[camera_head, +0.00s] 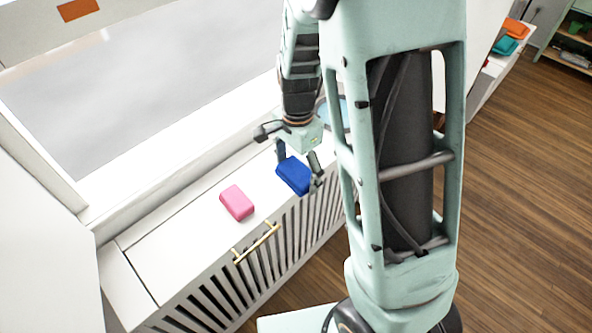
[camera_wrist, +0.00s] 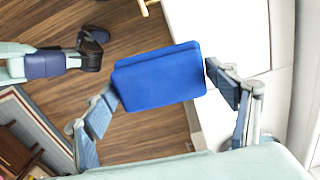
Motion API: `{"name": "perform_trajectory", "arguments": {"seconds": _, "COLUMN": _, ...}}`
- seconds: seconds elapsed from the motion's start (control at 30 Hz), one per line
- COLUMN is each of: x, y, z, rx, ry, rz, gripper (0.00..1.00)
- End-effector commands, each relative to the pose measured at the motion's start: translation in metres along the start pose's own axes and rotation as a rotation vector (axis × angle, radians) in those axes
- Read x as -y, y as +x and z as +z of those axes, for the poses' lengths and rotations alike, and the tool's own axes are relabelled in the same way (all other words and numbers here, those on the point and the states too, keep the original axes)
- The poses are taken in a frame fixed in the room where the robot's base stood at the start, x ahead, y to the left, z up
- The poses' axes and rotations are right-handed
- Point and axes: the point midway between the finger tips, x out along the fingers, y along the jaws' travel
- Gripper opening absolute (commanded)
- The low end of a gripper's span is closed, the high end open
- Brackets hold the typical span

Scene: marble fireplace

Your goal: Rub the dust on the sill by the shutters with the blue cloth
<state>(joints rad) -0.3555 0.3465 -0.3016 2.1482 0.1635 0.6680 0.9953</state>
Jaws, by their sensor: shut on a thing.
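The blue cloth (camera_head: 294,175) is a folded, block-like pad. My gripper (camera_head: 299,166) is shut on it, one finger at each side. In the wrist view the cloth (camera_wrist: 160,80) sits level between the fingertips of my gripper (camera_wrist: 162,84), with floor and part of the white top behind it. The white sill (camera_head: 185,235) runs below the window, above a slatted front. The cloth is over its front edge; I cannot tell whether it touches. I make out no clear dust. The shutters are not clearly identifiable; a plain white panel (camera_head: 45,240) stands at left.
A pink block (camera_head: 237,202) lies on the sill just left of the cloth. A brass handle (camera_head: 256,242) sticks out at the slatted front (camera_head: 245,280). The sill's left end is clear. Folded orange (camera_head: 515,29) and teal (camera_head: 505,45) items lie on a far surface.

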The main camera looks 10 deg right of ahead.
Motion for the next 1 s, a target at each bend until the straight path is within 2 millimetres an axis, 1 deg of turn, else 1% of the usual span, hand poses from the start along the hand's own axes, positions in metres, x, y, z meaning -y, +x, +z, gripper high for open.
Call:
{"name": "perform_trajectory", "arguments": {"seconds": 0.2, "x": 0.0, "y": 0.0, "z": 0.0, "rx": 0.0, "ry": 0.0, "rz": 0.0, "gripper": 0.57}}
{"name": "perform_trajectory", "arguments": {"seconds": 0.23, "x": 0.0, "y": 0.0, "z": 0.0, "rx": 0.0, "ry": 0.0, "rz": 0.0, "gripper": 0.76}}
{"name": "perform_trajectory", "arguments": {"seconds": 0.37, "x": 0.0, "y": 0.0, "z": 0.0, "rx": 0.0, "ry": 0.0, "rz": 0.0, "gripper": 0.61}}
{"name": "perform_trajectory", "arguments": {"seconds": 0.4, "x": 0.0, "y": 0.0, "z": 0.0, "rx": 0.0, "ry": 0.0, "rz": 0.0, "gripper": 0.6}}
{"name": "perform_trajectory", "arguments": {"seconds": 0.57, "x": 0.003, "y": -0.005, "z": -0.003, "rx": -0.001, "ry": -0.045, "rz": -0.003, "gripper": 0.6}}
{"name": "perform_trajectory", "arguments": {"seconds": 0.67, "x": 0.008, "y": -0.016, "z": -0.01, "rx": -0.001, "ry": -0.149, "rz": -0.006, "gripper": 0.6}}
{"name": "perform_trajectory", "arguments": {"seconds": 0.8, "x": 0.018, "y": -0.039, "z": -0.023, "rx": -0.001, "ry": -0.381, "rz": -0.009, "gripper": 0.6}}
{"name": "perform_trajectory", "arguments": {"seconds": 1.0, "x": 0.027, "y": -0.076, "z": -0.042, "rx": -0.003, "ry": -0.732, "rz": -0.007, "gripper": 0.6}}
